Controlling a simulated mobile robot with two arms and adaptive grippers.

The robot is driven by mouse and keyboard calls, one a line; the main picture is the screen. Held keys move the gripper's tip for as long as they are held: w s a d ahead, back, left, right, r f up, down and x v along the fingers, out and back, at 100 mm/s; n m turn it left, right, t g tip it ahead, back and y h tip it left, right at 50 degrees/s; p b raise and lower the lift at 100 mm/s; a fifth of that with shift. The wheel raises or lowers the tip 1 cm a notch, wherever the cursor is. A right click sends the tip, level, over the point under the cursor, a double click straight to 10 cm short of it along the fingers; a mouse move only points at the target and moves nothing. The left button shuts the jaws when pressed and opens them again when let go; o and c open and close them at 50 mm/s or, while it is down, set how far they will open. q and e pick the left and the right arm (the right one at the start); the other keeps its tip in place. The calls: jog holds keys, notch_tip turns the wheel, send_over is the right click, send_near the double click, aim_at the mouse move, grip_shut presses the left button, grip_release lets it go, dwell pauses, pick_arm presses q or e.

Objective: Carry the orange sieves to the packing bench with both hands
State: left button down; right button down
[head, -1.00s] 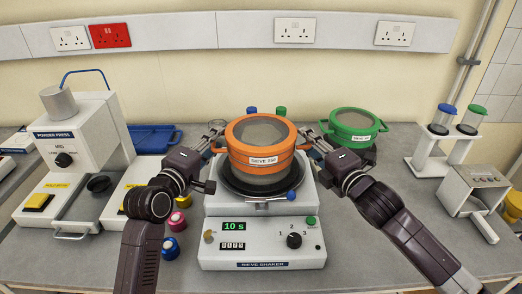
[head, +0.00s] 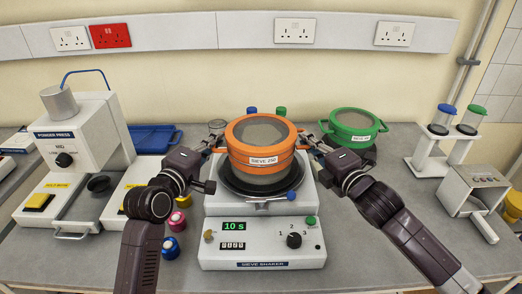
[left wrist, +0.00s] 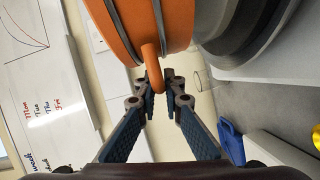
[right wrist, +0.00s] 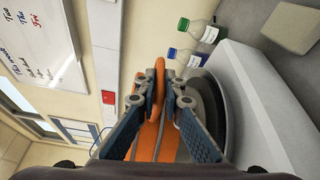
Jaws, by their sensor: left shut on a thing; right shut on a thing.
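The stack of orange sieves (head: 262,145), labelled SIEVE 250, sits upright on the dark plate of the sieve shaker (head: 262,222) in the head view. My left gripper (head: 213,142) is at the stack's left side. In the left wrist view its fingers (left wrist: 156,84) are shut on an orange side handle (left wrist: 152,62). My right gripper (head: 311,142) is at the right side. In the right wrist view its fingers (right wrist: 161,88) are shut on the other orange handle (right wrist: 159,78). I cannot tell whether the stack touches the plate. The packing bench is not identifiable here.
A green sieve (head: 352,126) stands behind my right gripper. A powder press (head: 75,150) is at the left, with a blue tray (head: 152,139) behind it. A white rack with capped vials (head: 447,135) stands at the right. Small coloured jars (head: 171,247) sit left of the shaker.

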pick_arm(q)
jog(key=shift+r, duration=0.2)
pick_arm(e)
jog(key=shift+r, duration=0.2)
pick_arm(q)
jog(key=shift+r, duration=0.1)
pick_arm(e)
jog(key=shift+r, duration=0.1)
